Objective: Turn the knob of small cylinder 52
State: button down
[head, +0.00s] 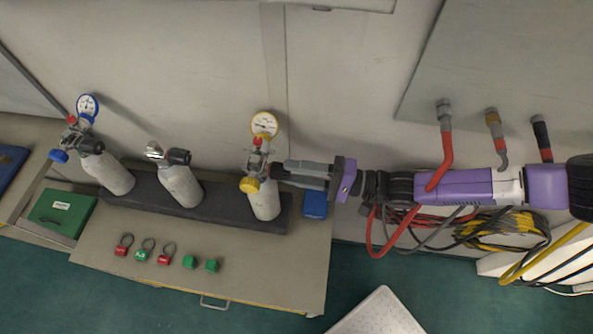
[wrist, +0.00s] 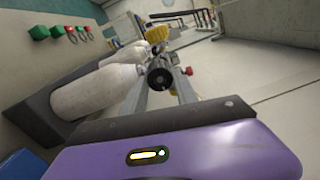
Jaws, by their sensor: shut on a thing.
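Three small grey-white cylinders stand in a dark rack (head: 125,190) on the bench; no number is readable on any of them. The right cylinder (head: 264,207) carries a regulator with a yellow-rimmed gauge (head: 264,124) and a yellow knob (head: 249,185). It is the nearest cylinder in the wrist view (wrist: 95,92). My gripper (head: 280,171) reaches in from the right at its valve. In the wrist view, the fingers lie on both sides of the round black valve knob (wrist: 160,77) and are shut on it. The fingertips' contact is partly hidden.
The middle cylinder (head: 181,186) and the left cylinder (head: 114,177), with a blue-rimmed gauge (head: 88,107), stand to the left. A blue box (head: 315,204) is right of the rack. Hoses (head: 445,150) hang beyond my arm.

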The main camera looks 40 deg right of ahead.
jog(key=shift+f, duration=0.1)
dwell(0.3)
jog(key=c, duration=0.9)
grip_release()
jog(key=shift+c, duration=0.2)
jog(key=b+v, duration=0.2)
jog(key=v, duration=0.5)
jog(key=shift+s+d, duration=0.25)
jog(key=shift+s, duration=0.1)
